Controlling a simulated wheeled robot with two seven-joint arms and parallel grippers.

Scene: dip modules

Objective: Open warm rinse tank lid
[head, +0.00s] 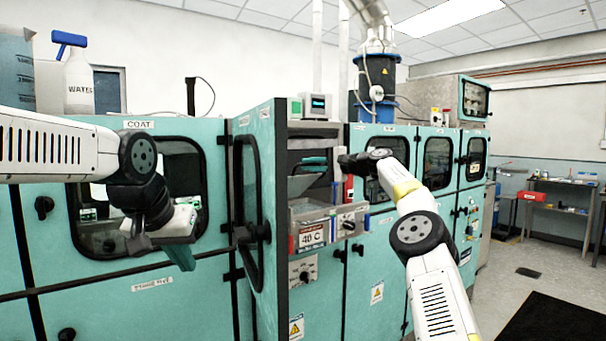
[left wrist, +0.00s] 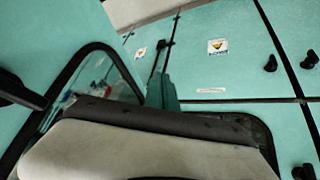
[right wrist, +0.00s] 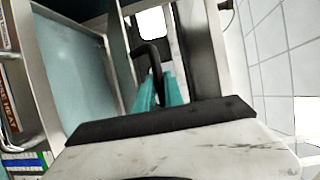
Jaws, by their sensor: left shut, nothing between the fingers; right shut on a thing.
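The warm rinse tank (head: 312,238), a metal box with a red and white "40 C" label, sits in the open bay. My right gripper (head: 318,165) reaches into the bay above it. In the right wrist view its teal fingers (right wrist: 160,92) are shut on a bent black handle (right wrist: 150,52), which appears to be the lid's. A framed pale blue-grey surface (right wrist: 80,80) shows left of the handle; I cannot tell whether it is liquid or a panel. The lid's angle is unclear. My left gripper (head: 182,257) is shut and empty before the teal cabinet; its fingers show in the left wrist view (left wrist: 160,90).
The bay's windowed door (head: 250,200) stands open, to the right of my left gripper. A spray bottle (head: 78,80) stands on the cabinet top. Floor is open at right, with a dark mat (head: 555,322).

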